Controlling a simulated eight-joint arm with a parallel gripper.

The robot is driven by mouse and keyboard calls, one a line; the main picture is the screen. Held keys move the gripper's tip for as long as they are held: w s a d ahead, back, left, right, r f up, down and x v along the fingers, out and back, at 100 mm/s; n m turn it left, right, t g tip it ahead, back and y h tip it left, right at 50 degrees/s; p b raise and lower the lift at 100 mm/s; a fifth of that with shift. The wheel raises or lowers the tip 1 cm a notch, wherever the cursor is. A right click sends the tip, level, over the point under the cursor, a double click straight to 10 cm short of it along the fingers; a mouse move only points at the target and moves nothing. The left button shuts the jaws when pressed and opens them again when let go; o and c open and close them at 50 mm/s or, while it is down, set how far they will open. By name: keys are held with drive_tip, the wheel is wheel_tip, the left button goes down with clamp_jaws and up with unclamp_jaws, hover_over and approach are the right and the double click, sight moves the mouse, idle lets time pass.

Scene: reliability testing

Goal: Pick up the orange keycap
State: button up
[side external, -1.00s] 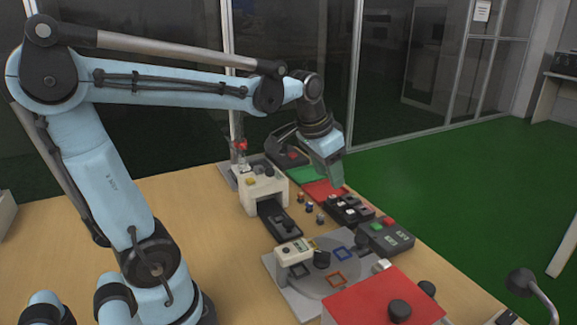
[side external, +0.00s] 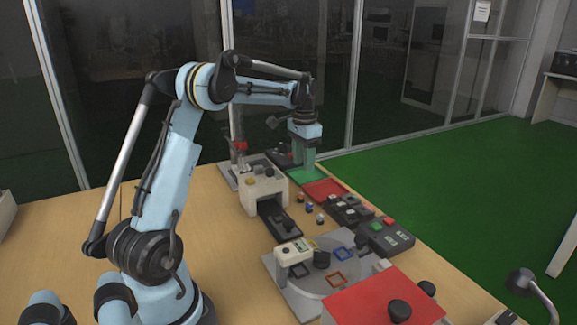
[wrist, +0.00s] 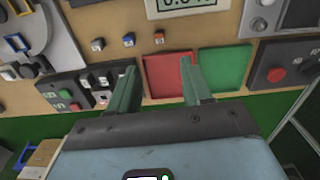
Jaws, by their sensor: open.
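Three small keycaps stand in a row on the wooden table. The one nearest the coloured trays looks orange (wrist: 158,38), and in the side view it is at the back of the row (side external: 300,197). My gripper (side external: 303,168) points down, open and empty, above the trays and behind the keycaps. In the wrist view, the green fingers (wrist: 159,72) are spread apart, with the orange keycap beyond them, touching neither.
A red tray (wrist: 167,75) and a green tray (wrist: 223,67) lie below the fingers. A dark button box (wrist: 68,94) is at left. A white device with a display (side external: 264,187) stands beside the row. A grey round-plate fixture (side external: 300,295) is nearer the camera.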

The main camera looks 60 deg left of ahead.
sight(301, 198)
wheel_tip(301, 198, down, 11)
drive_tip(key=shift+r, duration=0.2)
idle(0.4)
drive_tip(key=shift+c, duration=0.5)
clamp_jaws()
